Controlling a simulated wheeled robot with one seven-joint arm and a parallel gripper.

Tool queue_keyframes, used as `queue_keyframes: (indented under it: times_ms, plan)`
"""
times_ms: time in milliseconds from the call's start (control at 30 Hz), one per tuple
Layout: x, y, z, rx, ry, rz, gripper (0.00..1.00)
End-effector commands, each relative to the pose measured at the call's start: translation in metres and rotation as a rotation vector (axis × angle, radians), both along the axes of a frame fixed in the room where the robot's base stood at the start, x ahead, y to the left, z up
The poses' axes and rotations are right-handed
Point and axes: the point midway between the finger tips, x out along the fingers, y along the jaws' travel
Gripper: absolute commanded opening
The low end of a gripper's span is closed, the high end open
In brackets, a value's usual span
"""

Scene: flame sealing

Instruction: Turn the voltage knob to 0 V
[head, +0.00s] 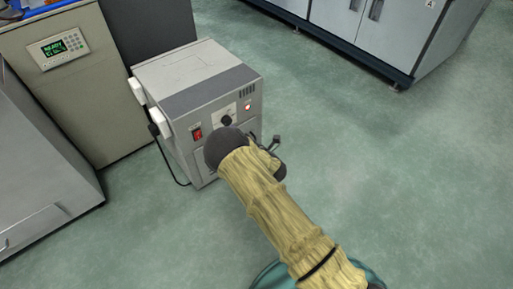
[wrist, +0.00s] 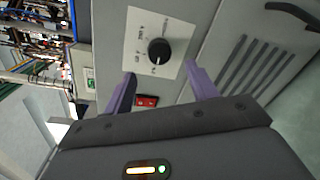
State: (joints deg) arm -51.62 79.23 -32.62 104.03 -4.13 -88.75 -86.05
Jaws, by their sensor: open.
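The voltage knob (wrist: 158,50) is a round black dial on a white label plate (wrist: 138,21) on the grey unit's front. In the wrist view a small pale mark shows at its lower edge; the scale lettering is too small to read surely. In the head view the knob (head: 227,120) shows just above my arm's dark joint. My gripper (wrist: 161,81) is open and empty. Its two purple fingers point toward the panel, one on each side below the knob in the wrist view, apart from it. My arm hides part of the panel in the head view.
The grey unit (head: 195,75) stands on the green floor with white handles on its left side. A red switch (wrist: 146,101) and a lit indicator (head: 248,106) are on its front. A beige cabinet with a green display (head: 54,48) stands left.

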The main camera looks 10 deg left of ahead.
Motion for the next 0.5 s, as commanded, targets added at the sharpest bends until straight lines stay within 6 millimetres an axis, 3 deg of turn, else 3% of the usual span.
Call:
queue_keyframes:
  times_ms: [500]
  plan:
    - [-0.067, -0.073, 0.009, -0.003, 0.002, -0.002, 0.58]
